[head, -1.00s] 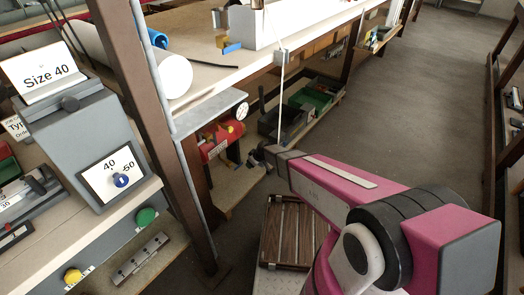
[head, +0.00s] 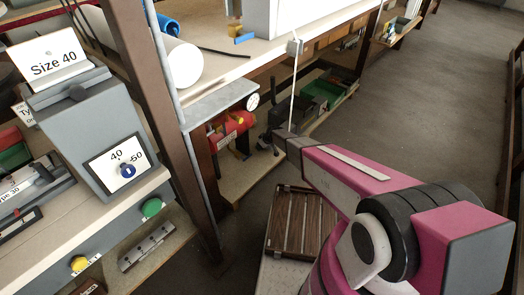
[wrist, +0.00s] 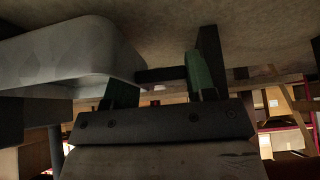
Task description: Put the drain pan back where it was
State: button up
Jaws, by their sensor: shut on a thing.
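My gripper (head: 268,142) is at the end of the pink arm, beside the lower shelf under the long bench. It looks small and dark in the head view, and its load is hard to make out there. In the wrist view, its two green-tipped fingers (wrist: 160,84) stand either side of a dark bar (wrist: 162,75). A large grey, round-cornered thing (wrist: 70,60) fills the upper left, close to the left finger; it looks like the drain pan, with the bar as its grip. Where the bar joins it is partly hidden.
A red tank (head: 230,127) with a gauge sits on the lower shelf. A light grey slab (head: 215,107) juts out above it. Green crates (head: 322,92) stand further back. A brown slatted panel (head: 298,220) lies in front of the shelf. The aisle floor (head: 430,100) at right is clear.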

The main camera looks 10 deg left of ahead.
aim_at(262, 154)
jog(key=shift+f, duration=1.9)
jog(key=shift+f, duration=0.1)
jog(key=o, duration=1.3)
jog(key=shift+c, duration=0.2)
jog(key=v, duration=0.7)
jog(key=shift+r, duration=0.3)
jog(key=shift+s+d, duration=0.15)
